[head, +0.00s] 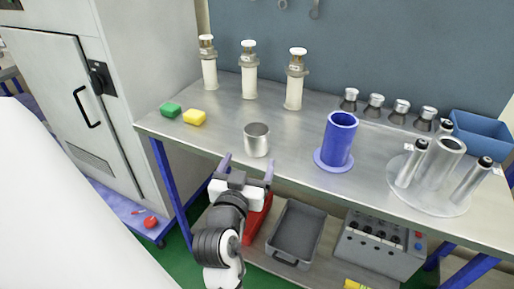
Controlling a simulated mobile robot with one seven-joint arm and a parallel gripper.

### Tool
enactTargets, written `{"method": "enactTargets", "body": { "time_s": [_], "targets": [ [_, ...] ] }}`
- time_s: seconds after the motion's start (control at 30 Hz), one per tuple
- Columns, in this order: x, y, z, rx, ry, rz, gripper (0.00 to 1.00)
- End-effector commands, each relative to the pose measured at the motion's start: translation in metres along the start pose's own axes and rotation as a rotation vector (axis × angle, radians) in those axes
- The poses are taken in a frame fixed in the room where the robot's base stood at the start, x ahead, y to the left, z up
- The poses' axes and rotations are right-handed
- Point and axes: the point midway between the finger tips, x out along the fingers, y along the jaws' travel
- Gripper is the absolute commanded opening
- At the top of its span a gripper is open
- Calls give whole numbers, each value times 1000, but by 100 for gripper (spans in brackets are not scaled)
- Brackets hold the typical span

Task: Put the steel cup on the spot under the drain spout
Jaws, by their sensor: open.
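The steel cup (257,140) stands upright on the metal workbench (225,115), near its front edge. My gripper (248,164) is open and empty, just in front of the cup on the near side. Its two fingers point toward the cup and are spread apart. I cannot tell whether either finger touches or overlaps the cup's sides. I cannot make out a drain spout or a marked spot under one in this view.
Three white capped cylinders (249,75) stand behind the cup. A blue flanged cylinder (338,140) stands right, then a round plate (432,203) with metal cylinders.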

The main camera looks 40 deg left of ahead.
Motion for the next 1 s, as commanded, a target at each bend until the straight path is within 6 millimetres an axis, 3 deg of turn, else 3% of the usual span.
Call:
{"method": "enactTargets", "body": {
  "time_s": [0.2, 0.47, 0.8, 1.0],
  "targets": [
    [43, 0, -3, -2, 0, 1, 84],
    [62, -2, -2, -1, 1, -1, 84],
    [106, -6, 1, -2, 1, -1, 84],
    [109, -6, 3, -1, 1, -1, 84]
  ]
}}
